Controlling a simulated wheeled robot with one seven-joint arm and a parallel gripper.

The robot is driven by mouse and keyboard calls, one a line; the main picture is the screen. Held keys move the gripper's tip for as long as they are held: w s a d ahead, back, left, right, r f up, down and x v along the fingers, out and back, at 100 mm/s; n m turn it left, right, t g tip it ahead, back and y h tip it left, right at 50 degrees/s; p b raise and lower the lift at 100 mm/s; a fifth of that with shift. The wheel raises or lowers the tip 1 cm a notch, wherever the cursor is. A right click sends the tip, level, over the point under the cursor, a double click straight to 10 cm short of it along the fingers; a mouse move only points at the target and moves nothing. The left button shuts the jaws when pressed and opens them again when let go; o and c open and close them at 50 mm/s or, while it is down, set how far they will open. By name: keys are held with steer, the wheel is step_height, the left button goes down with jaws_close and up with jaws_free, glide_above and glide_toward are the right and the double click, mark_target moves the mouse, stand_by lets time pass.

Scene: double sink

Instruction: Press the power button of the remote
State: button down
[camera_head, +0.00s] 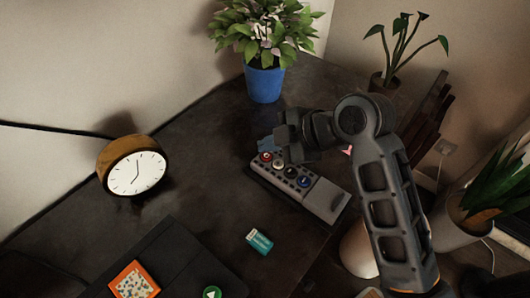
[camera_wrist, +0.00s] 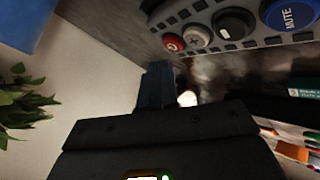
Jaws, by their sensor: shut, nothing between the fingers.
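The remote (camera_head: 323,196) is a long grey device lying on the dark table, with a row of large round buttons. It also shows at the top of the wrist view (camera_wrist: 262,43). A red button (camera_head: 266,157) sits at its far left end and shows in the wrist view (camera_wrist: 173,43); I take it for the power button, though its symbol is hard to read. A dark blue MUTE button (camera_wrist: 287,15) is farther along. My gripper (camera_head: 266,144) is shut and empty, beside the remote's red-button end. Its fingers (camera_wrist: 155,82) appear apart from the red button.
A round clock (camera_head: 134,171) stands left, and a blue pot with a plant (camera_head: 264,82) stands behind. A small teal box (camera_head: 258,241) lies in front of the remote. An orange-framed item (camera_head: 134,280) is at the front left. The table between clock and remote is clear.

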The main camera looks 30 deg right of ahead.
mark_target(270, 159)
stand_by(0.5)
steer(key=shift+f, duration=0.45)
steer(key=shift+f+b, duration=0.4)
steer(key=shift+f, duration=0.05)
stand_by(0.6)
stand_by(0.3)
steer(key=shift+r+p, duration=0.9)
step_height(270, 159, up, 5)
steer(key=p, duration=0.4)
steer(key=shift+p, duration=0.35)
steer(key=shift+s, duration=0.1)
